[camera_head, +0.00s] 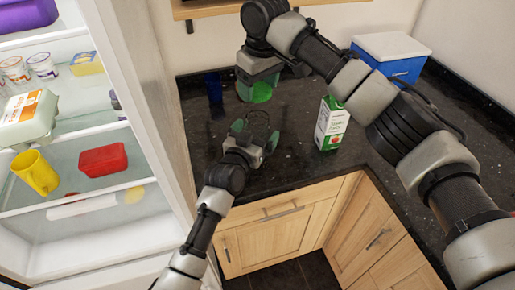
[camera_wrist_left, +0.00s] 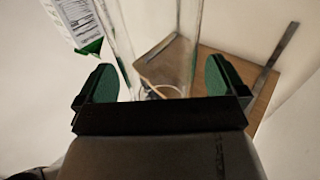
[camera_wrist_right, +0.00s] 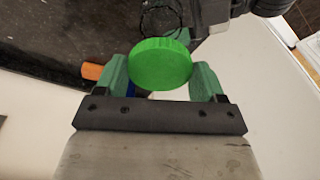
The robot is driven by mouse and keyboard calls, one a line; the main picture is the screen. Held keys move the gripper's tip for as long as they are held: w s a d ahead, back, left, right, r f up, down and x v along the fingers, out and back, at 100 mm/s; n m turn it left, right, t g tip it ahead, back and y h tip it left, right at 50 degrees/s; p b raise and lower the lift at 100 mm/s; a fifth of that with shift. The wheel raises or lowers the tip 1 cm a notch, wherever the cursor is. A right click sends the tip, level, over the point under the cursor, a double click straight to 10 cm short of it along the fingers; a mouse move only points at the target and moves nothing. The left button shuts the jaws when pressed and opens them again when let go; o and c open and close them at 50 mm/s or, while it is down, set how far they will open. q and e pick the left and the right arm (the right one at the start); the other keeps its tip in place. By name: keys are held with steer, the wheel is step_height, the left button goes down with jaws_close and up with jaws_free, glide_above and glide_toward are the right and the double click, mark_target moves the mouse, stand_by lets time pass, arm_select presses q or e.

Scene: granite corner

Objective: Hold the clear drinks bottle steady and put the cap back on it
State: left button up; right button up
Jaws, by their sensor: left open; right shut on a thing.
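The clear drinks bottle (camera_head: 258,118) stands on the dark counter and is hard to make out against it. In the left wrist view its transparent body (camera_wrist_left: 155,45) rises between the two green fingers, with a gap on each side. My left gripper (camera_head: 255,133) is open around it. My right gripper (camera_head: 261,86) is shut on the round green cap (camera_head: 261,93), above and behind the bottle. In the right wrist view the cap (camera_wrist_right: 160,63) sits between the fingertips, and the bottle's faint outline (camera_wrist_right: 165,14) lies beyond it, apart from the cap.
A white and green carton (camera_head: 332,123) stands right of the bottle. A dark blue object (camera_head: 214,88) stands at the back left. A blue box with a white lid (camera_head: 391,56) is in the far corner. An open fridge (camera_head: 75,130) fills the left. The front counter is clear.

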arm_select(q)
steer(key=shift+w+d, duration=0.2)
steer(key=shift+w, duration=0.3)
steer(key=c, duration=1.3)
steer(key=shift+c, duration=0.2)
arm_select(e)
steer(key=shift+f, duration=2.45)
